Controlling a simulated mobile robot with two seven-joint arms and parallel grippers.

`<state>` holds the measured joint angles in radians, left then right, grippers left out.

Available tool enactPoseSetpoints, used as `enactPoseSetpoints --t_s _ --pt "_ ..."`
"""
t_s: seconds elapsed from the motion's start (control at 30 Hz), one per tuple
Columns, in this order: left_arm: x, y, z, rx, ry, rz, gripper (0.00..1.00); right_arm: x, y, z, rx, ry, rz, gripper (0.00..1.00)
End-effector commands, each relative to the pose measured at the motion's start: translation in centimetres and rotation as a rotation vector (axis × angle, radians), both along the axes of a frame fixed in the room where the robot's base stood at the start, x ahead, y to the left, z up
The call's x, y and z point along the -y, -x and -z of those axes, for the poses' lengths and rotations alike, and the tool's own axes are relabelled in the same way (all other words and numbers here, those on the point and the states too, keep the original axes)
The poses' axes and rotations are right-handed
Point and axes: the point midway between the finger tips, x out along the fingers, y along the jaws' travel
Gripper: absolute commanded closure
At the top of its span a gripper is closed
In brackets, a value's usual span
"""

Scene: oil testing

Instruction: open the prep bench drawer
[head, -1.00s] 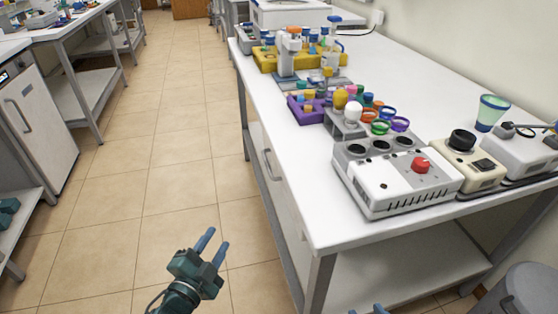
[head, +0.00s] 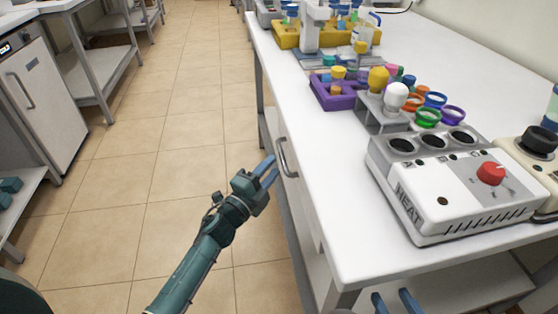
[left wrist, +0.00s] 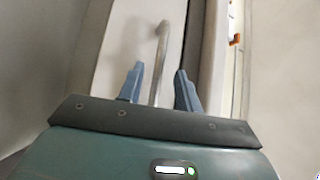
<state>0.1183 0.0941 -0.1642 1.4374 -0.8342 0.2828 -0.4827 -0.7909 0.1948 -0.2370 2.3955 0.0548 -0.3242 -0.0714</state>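The prep bench drawer (head: 293,203) is a pale front under the white bench top, and it looks closed. Its curved metal handle (head: 281,158) stands out on the aisle side. The handle also shows in the left wrist view (left wrist: 161,50), running down between my fingers. My left gripper (head: 269,170) is open, with its two blue fingers pointing at the handle and one on either side of it in the left wrist view. Whether they touch it I cannot tell. My right gripper (head: 395,302) shows only as two spread blue fingertips at the bottom edge, below the bench top.
A heater block with a red knob (head: 491,173) sits on the bench near its front corner. A purple rack (head: 322,97) and a yellow rack (head: 285,38) stand farther back. The tiled aisle (head: 160,170) is clear; a white cabinet (head: 50,100) stands at left.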

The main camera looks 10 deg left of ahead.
Motion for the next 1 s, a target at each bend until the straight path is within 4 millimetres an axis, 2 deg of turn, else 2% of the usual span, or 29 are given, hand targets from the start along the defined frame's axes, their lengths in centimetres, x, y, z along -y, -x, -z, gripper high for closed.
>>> enactPoseSetpoints --t_s 0.1,0.23,0.63,1.0 --pt "0.9 -1.9 -0.3 0.001 0.0 0.001 0.66 -0.1 -0.1 0.4 0.001 0.006 -0.005 0.64" --pt "1.3 -3.2 -0.4 0.001 0.001 0.001 0.66 -0.2 -0.2 0.6 0.001 0.011 -0.01 0.64" --pt "1.6 -3.9 -0.5 -0.002 0.001 0.0 0.66 -0.3 -0.2 0.8 -0.004 0.016 -0.013 0.64" --pt "1.6 -3.9 -0.5 -0.002 0.001 0.0 0.95 -0.3 -0.2 0.8 -0.004 0.017 -0.013 0.64"
